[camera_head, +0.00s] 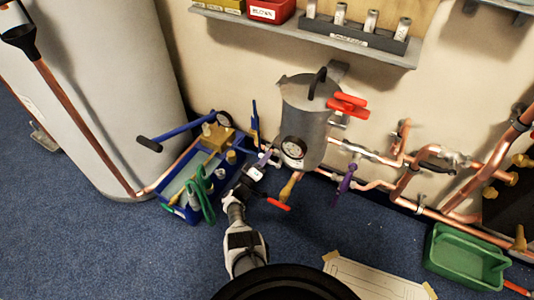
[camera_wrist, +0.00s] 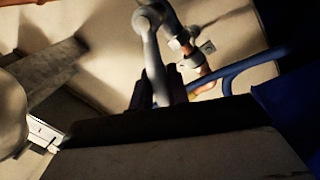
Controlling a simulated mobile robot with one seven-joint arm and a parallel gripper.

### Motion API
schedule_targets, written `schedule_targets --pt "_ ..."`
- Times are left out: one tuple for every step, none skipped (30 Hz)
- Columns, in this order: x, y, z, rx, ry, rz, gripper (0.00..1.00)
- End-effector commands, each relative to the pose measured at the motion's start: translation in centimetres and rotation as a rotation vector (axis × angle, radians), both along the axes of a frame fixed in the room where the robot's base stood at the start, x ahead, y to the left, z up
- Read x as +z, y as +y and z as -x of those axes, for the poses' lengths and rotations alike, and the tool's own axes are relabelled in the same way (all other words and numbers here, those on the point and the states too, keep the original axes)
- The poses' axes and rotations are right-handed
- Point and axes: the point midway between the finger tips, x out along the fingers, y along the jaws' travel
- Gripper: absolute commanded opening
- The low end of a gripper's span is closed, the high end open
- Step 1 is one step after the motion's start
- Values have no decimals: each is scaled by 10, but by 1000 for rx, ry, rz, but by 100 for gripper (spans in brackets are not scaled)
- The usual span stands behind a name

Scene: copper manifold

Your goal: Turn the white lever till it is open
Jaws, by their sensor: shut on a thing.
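The white lever (camera_wrist: 152,58) shows pale grey in the wrist view, running down from a pipe fitting (camera_wrist: 150,15) at the top. My gripper (camera_wrist: 156,88) is shut on the lever, with one dark finger on each side of it. The lower end of the lever is hidden between the fingers and behind the gripper body. In the head view my gripper (camera_head: 257,168) is at the left end of the copper pipework, left of the grey canister (camera_head: 305,120). There the lever is too small and covered to make out.
A blue tool tray (camera_head: 180,208) stands close left of my gripper, beside a white cylinder (camera_head: 100,90). A red-handled lever (camera_head: 278,204) and a purple lever (camera_head: 345,180) are to the right. A shelf (camera_head: 330,38) hangs above. A green tray (camera_head: 465,260) lies far right.

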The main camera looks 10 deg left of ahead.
Motion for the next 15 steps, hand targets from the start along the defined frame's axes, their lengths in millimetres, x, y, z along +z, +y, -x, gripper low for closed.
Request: schedule_targets --pt "0 0 0 0 2 0 0" --pt "0 0 0 0 3 1 0" --pt "-1 0 0 0 3 2 0" --pt "-1 0 1 -1 2 2 0" --pt "-1 0 1 -1 2 2 0" --pt "-1 0 0 -1 2 2 0" --pt "-1 0 0 -1 2 2 0" --pt "-1 0 0 -1 2 2 0" --pt "-1 0 0 -1 2 1 0" --pt "-1 0 0 -1 2 1 0" --pt "-1 0 0 -1 2 1 0" --pt "-1 -1 0 -1 2 1 18" --pt "-1 -1 0 -1 2 1 22" --pt "-1 -1 0 -1 2 1 26" --pt "-1 -1 0 -1 2 1 31"
